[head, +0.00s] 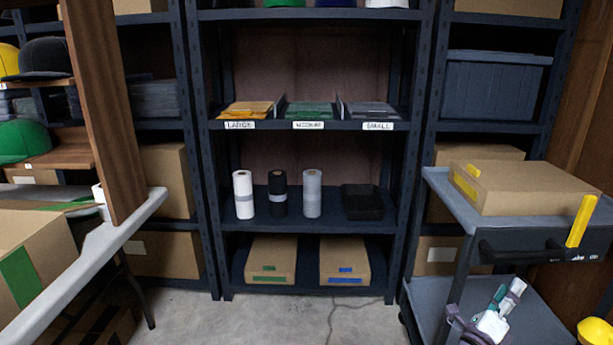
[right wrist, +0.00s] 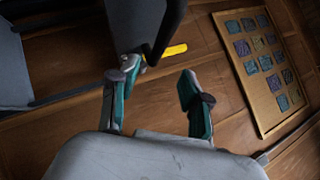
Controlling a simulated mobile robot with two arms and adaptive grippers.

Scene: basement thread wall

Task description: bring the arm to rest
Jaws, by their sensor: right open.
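My right gripper (head: 506,292) is low at the right of the head view, in front of the grey cart (head: 478,285). Its two fingers, grey with teal sides, stand apart in the right wrist view (right wrist: 160,78), with nothing held between them. A dark part and a small yellow piece (right wrist: 174,50) show beyond the fingertips. My left gripper is in neither view.
A cardboard box (head: 525,188) with yellow tape lies on the cart top. A grey table (head: 95,245) with a box stands left.

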